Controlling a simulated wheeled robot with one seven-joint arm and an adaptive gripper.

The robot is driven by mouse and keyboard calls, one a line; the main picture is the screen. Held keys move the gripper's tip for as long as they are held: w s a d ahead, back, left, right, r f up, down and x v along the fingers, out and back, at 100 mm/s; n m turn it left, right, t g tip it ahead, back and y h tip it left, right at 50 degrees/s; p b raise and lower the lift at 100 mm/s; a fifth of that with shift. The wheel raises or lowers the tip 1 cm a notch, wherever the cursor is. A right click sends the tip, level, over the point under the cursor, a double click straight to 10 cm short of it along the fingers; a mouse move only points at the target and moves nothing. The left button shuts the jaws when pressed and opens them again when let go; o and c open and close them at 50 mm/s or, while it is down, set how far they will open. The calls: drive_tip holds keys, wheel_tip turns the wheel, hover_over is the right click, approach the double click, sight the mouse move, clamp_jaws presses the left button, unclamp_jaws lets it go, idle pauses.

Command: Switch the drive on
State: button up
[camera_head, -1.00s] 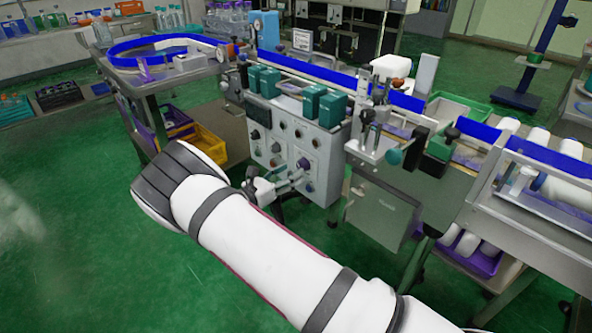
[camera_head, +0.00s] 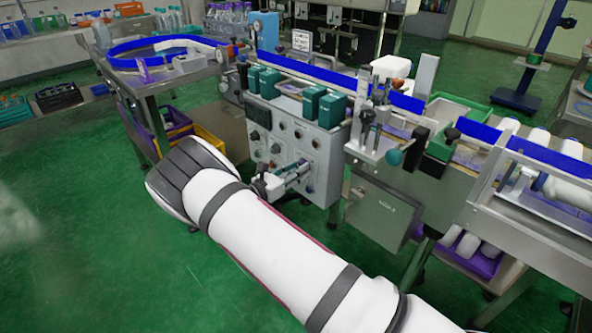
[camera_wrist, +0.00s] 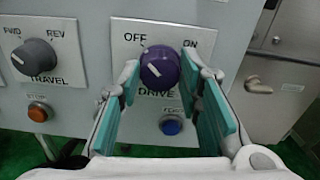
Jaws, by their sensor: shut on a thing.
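The purple DRIVE knob (camera_wrist: 160,68) sits on a white plate (camera_wrist: 126,28) marked OFF at upper left and ON at upper right. A pale mark shows on the left part of the knob's face, on the OFF side; its exact angle is hard to tell. My gripper (camera_wrist: 156,80) has its teal-padded fingers on either side of the knob and is shut on it. In the head view, my gripper (camera_head: 299,170) is at the lower front of the grey control panel (camera_head: 300,138), and the knob is mostly hidden there.
Left of the DRIVE plate is a grey TRAVEL knob (camera_wrist: 36,58) with FWD and REV, above an orange button (camera_wrist: 38,112). A blue button (camera_wrist: 171,126) sits just below the DRIVE knob. A grey cabinet (camera_head: 383,212) stands right of the panel. Green floor lies open at left.

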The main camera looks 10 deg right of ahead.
drive_tip(key=shift+m, duration=0.3)
drive_tip(key=shift+s+f+m+b, duration=0.1)
drive_tip(key=shift+m+b, duration=0.15)
drive_tip(key=shift+m, duration=4.05)
drive_tip(key=shift+s+f+m+b, duration=0.1)
drive_tip(key=shift+m+b, duration=0.1)
drive_tip(key=shift+m, duration=4.1)
drive_tip(key=o, duration=1.2)
drive_tip(key=shift+w, duration=0.1)
